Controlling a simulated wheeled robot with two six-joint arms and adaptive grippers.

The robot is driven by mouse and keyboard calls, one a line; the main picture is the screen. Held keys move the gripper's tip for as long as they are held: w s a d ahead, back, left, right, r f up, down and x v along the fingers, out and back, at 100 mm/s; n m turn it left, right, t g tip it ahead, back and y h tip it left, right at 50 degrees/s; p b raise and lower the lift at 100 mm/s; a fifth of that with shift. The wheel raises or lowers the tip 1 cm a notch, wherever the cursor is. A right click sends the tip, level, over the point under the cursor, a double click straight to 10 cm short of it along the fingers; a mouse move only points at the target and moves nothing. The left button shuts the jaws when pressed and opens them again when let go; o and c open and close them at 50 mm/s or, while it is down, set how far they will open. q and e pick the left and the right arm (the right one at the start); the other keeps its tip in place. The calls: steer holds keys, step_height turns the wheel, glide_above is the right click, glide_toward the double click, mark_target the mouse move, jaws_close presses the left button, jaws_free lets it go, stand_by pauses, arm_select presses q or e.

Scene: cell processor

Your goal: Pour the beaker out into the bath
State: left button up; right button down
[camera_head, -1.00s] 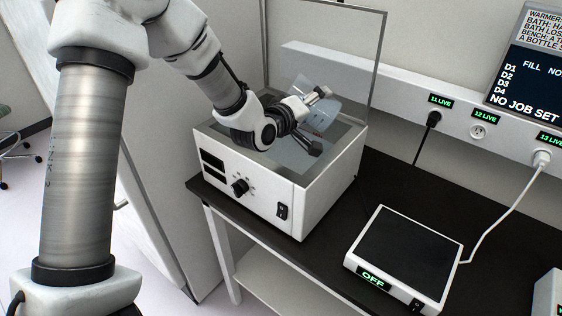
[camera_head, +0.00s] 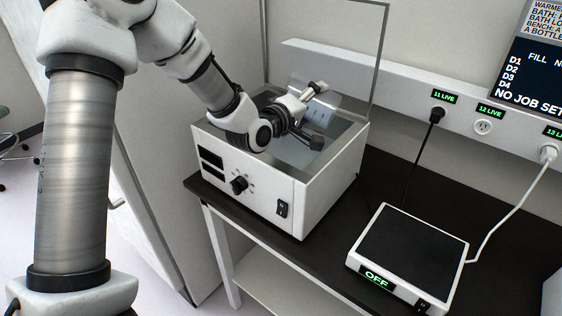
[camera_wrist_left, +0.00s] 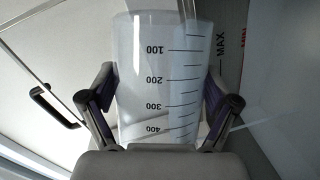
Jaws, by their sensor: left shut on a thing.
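The beaker (camera_head: 321,114) is clear, with a printed scale. It is held tilted over the back part of the bath in the head view, where it is faint against the wall behind. The white bath (camera_head: 247,190) stands on the dark bench with its glass lid raised. My left gripper (camera_head: 316,115) is shut on the beaker above the bath opening. In the left wrist view the beaker (camera_wrist_left: 155,75) sits between the two fingers, with marks from 100 to 400. I cannot tell whether liquid is in it. My right gripper is out of view.
A flat hotplate-like device (camera_head: 412,250) reading OFF stands on the bench (camera_head: 345,220) right of the bath. The raised lid (camera_head: 384,60) stands behind my gripper. Cables hang from the wall sockets (camera_head: 482,127). MAX and MIN marks (camera_wrist_left: 221,43) show beside the beaker in the wrist view.

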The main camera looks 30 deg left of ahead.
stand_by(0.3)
arm_select(q)
steer(key=shift+f+b, duration=0.2)
steer(key=shift+b, duration=0.25)
steer(key=shift+a+n+b, duration=0.1)
steer(key=shift+n+b, duration=0.2)
steer(key=shift+n, duration=0.1)
steer(key=shift+s+f+n+b, duration=0.15)
steer(key=shift+n+b, duration=0.15)
steer(key=shift+b, duration=0.15)
steer(key=shift+a+n+t, duration=0.15)
steer(key=shift+n+t, duration=0.15)
